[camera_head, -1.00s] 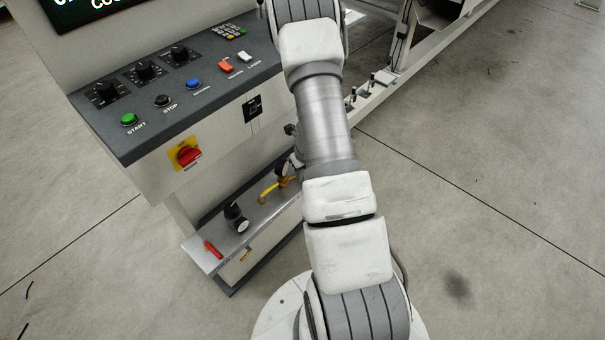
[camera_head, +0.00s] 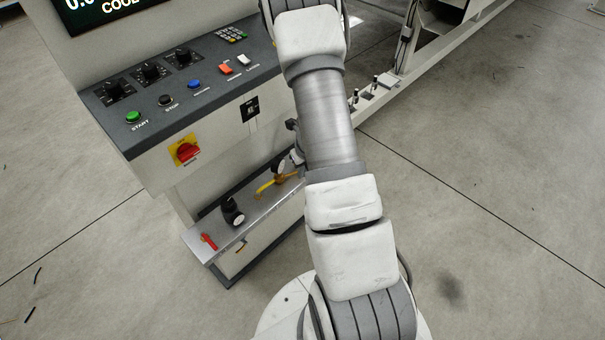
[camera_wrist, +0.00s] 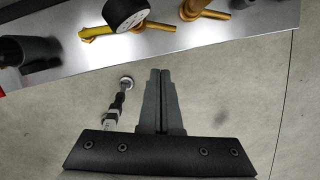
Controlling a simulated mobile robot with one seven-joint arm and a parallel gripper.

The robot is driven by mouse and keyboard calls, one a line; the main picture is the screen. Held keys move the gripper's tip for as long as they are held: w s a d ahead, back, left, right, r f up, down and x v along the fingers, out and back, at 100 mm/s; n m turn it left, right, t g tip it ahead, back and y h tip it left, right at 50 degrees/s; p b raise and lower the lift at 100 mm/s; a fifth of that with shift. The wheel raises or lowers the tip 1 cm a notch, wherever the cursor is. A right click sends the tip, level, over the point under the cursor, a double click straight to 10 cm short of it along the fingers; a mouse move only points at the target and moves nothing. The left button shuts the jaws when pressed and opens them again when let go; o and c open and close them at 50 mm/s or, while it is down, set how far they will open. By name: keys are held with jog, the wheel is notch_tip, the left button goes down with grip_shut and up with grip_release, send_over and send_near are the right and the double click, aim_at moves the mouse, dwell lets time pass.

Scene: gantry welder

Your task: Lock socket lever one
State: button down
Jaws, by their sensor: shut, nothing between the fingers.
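My gripper (camera_wrist: 163,73) shows in the wrist view with its two dark fingers shut together and nothing between them. Its tips are just short of the metal shelf's edge in the picture. To the left of the fingers, apart from them, is a slim black-and-silver fitting (camera_wrist: 118,105) with a round pale end. I cannot tell which part is socket lever one. On the shelf (camera_head: 257,217) are a yellow-handled valve (camera_head: 272,183) and a black regulator (camera_head: 232,212). The wrist view shows a round gauge (camera_wrist: 126,12) and a brass fitting (camera_wrist: 200,10). My gripper is hidden in the head view.
The control console (camera_head: 180,75) stands above the shelf, with buttons, dials and a red rotary switch (camera_head: 188,152) on yellow. A red handle (camera_head: 208,241) is at the shelf's left end. A long pale rail (camera_head: 385,95) runs to the back right. The floor at right is clear.

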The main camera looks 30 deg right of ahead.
jog(key=p+v, duration=0.1)
jog(key=v, duration=0.3)
jog(key=shift+r, duration=0.25)
